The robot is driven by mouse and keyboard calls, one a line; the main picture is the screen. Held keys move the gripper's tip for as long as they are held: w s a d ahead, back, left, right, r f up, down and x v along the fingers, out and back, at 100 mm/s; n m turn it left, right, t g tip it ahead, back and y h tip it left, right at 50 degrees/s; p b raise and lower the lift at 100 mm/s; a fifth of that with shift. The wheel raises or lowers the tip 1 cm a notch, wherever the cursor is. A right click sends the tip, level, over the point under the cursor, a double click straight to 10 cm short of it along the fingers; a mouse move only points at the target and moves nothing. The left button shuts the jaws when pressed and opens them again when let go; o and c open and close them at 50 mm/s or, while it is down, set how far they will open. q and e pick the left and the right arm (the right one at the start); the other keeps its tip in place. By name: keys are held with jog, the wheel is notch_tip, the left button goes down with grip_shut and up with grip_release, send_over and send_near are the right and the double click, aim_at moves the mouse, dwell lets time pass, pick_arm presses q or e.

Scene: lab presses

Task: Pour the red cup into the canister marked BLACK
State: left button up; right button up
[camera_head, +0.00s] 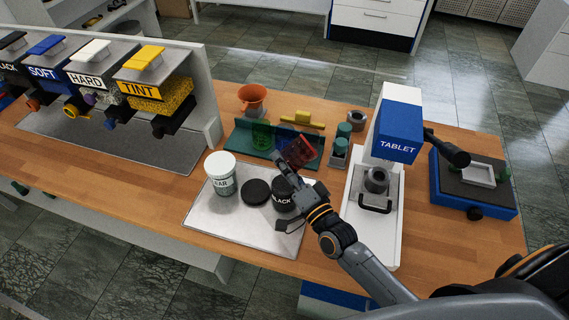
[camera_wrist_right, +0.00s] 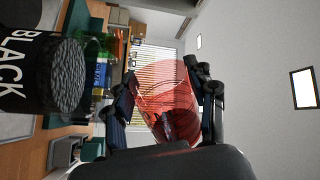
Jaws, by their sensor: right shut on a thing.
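The see-through red cup (camera_head: 301,151) is held in my right gripper (camera_head: 294,166), above and just behind the canister marked BLACK. The cup looks tilted in the head view. The wrist view shows the red cup (camera_wrist_right: 165,88) between both fingers of my right gripper (camera_wrist_right: 165,100), with something dark in or behind its lower part. The BLACK canister (camera_head: 282,201) stands upright and open on the pale mat (camera_head: 235,232); my gripper and wrist partly cover it. In the wrist view the canister (camera_wrist_right: 25,75) has dark grainy contents at its mouth. My left gripper is not in view.
A green rack (camera_head: 240,148) with a green cup (camera_head: 262,134) is behind. The TABLET press (camera_head: 385,190) stands close on the right. Dispensers (camera_head: 155,95) are at left.

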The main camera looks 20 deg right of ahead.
aim_at(284, 156)
jog(key=shift+r+p, duration=1.75)
jog(key=shift+r, duration=0.3)
jog(key=m, duration=0.4)
jog(key=shift+h+b, duration=0.3)
jog(key=shift+b, duration=0.05)
jog(key=m, duration=0.3)
jog(key=shift+r+t+h, duration=0.15)
jog(key=shift+t+h, duration=0.15)
jog(key=m, duration=0.4)
jog(key=m+h, duration=0.1)
jog(key=m, duration=0.1)
jog(key=shift+r, duration=0.3)
jog(key=m, duration=0.2)
jog(key=m+p, duration=0.1)
jog(key=m, duration=0.2)
jog(key=shift+r+m+h, duration=0.3)
jog(key=shift+r+h, duration=0.1)
jog(key=m, duration=0.1)
jog(key=m+p, duration=0.1)
jog(key=m, duration=0.1)
jog(key=m+g+p, duration=0.1)
jog(key=m, duration=0.1)
jog(key=shift+r+h, duration=0.3)
jog(key=shift+f+m, duration=0.25)
jog(key=shift+m, duration=0.85)
